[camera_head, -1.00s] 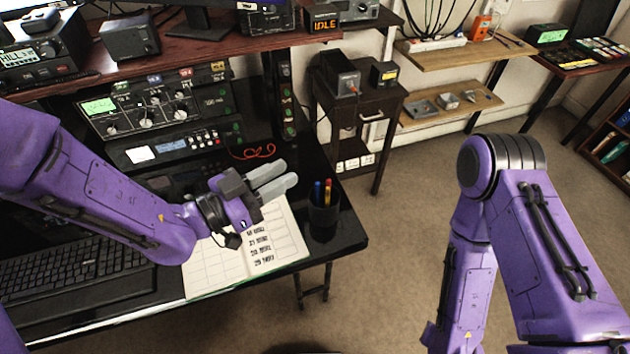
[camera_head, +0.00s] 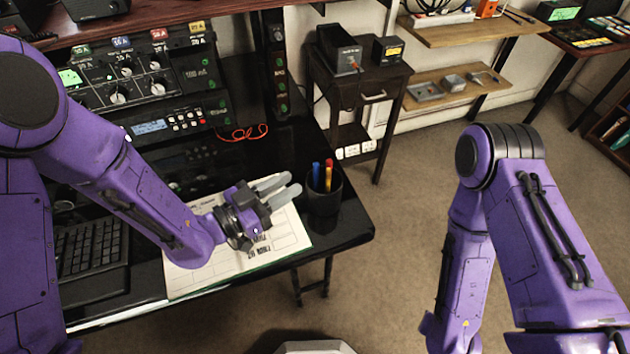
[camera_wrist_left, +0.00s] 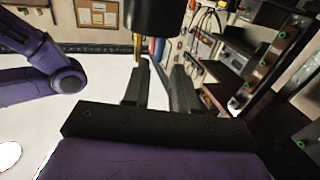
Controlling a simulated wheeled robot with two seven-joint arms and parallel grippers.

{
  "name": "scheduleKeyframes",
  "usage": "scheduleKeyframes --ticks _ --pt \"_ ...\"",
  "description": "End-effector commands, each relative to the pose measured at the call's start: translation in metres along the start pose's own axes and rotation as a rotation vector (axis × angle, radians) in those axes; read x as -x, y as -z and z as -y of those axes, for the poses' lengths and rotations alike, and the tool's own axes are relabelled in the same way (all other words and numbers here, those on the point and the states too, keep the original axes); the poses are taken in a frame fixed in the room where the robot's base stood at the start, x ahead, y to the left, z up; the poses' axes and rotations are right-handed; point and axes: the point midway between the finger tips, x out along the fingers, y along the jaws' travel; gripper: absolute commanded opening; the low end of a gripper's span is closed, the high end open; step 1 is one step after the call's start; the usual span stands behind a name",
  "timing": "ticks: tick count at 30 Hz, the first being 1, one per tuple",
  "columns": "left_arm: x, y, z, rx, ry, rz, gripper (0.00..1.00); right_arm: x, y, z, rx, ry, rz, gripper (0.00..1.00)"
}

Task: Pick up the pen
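A black pen cup (camera_head: 323,199) stands at the right end of the black desk. Several pens stand in it: a blue pen (camera_head: 316,173) and a yellow-orange pen with a red part (camera_head: 328,175). My left gripper (camera_head: 285,186) is just left of the cup, above the open notebook, its fingers apart and empty, pointing toward the cup. In the left wrist view, which looks upside down, the cup (camera_wrist_left: 152,15) is at the top and a yellow pen (camera_wrist_left: 138,47) shows beyond the open fingers (camera_wrist_left: 160,85). My right arm shows, but its gripper is out of view.
The open notebook (camera_head: 285,245) lies under my left gripper. A keyboard (camera_head: 92,250) is to the left, with radio units (camera_head: 165,125) and a red cable (camera_head: 243,132) behind. A dark side table (camera_head: 365,75) stands behind the desk. The floor to the right is clear.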

Motion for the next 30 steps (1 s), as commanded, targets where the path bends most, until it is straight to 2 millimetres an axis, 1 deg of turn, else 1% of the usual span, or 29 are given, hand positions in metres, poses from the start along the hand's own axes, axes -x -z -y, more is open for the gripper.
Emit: scheduleKeyframes --ticks 1,5,9,12,15,19,20,21,22,30 --pt "-0.006 0.002 -0.001 0.000 -0.003 0.002 0.27 0.004 0.002 0.000 0.000 0.000 0.000 0.00" --pt "-0.020 0.002 -0.002 0.000 -0.004 0.002 0.27 0.007 0.003 -0.001 0.000 0.000 0.000 0.00" --pt "-0.046 0.002 -0.002 -0.001 -0.005 0.002 0.27 0.014 0.006 -0.001 0.000 0.000 0.000 0.00" --pt "-0.059 0.002 -0.002 0.001 -0.004 0.002 0.27 0.016 0.007 -0.002 0.000 0.000 0.000 0.00" --pt "-0.062 0.000 -0.001 0.001 -0.002 0.002 0.27 0.016 0.007 -0.002 0.000 0.000 0.000 0.00" --pt "-0.062 0.000 -0.001 0.002 -0.002 0.001 0.27 0.015 0.006 -0.001 0.000 0.000 0.000 0.00" --pt "-0.062 0.000 -0.001 0.002 -0.002 0.001 0.21 0.015 0.006 -0.001 0.000 0.000 0.000 0.00" --pt "-0.062 0.000 -0.001 0.002 -0.002 0.001 0.08 0.015 0.006 -0.001 0.000 0.000 0.000 0.00" --pt "-0.062 0.000 -0.001 0.002 -0.002 0.001 0.00 0.015 0.006 -0.001 0.000 0.000 0.000 0.00" --pt "-0.062 0.001 -0.001 0.002 -0.002 0.001 0.00 0.015 0.006 -0.001 0.000 0.000 0.000 0.00"
